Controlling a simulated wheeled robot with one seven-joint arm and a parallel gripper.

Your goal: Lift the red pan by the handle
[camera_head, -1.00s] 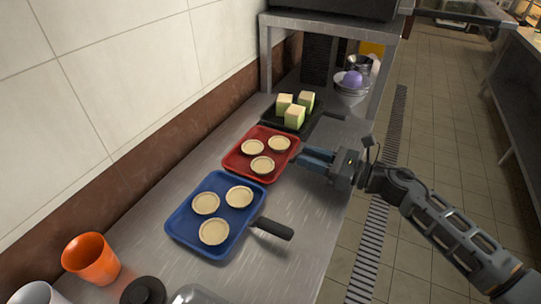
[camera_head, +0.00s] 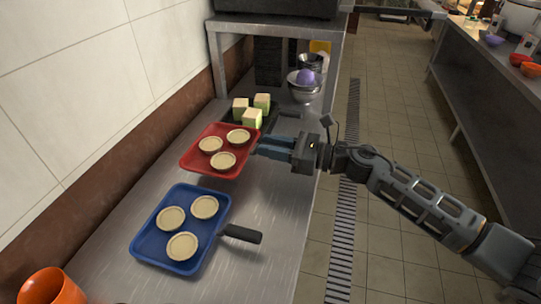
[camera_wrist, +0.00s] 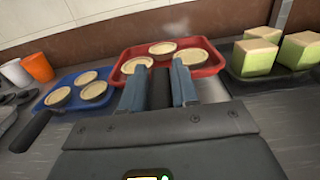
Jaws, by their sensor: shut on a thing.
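The red pan (camera_head: 190,160) holds three pale tart shells (camera_head: 224,161) and is raised above the steel counter in the head view. My gripper (camera_head: 262,147) is at its right side, shut on the pan's handle, which the fingers mostly hide. In the wrist view the red pan (camera_wrist: 212,68) lies just beyond my fingertips (camera_wrist: 158,88), with the dark handle between the fingers. The tart shells sit inside the pan, which looks close to level.
A blue pan (camera_head: 214,243) with three tart shells and a dark handle (camera_head: 242,233) is nearer. A dark pan with green-sided blocks (camera_head: 252,117) is just behind the red pan. An orange cup (camera_head: 52,289) stands at lower left. A tiled wall (camera_head: 90,70) borders the counter.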

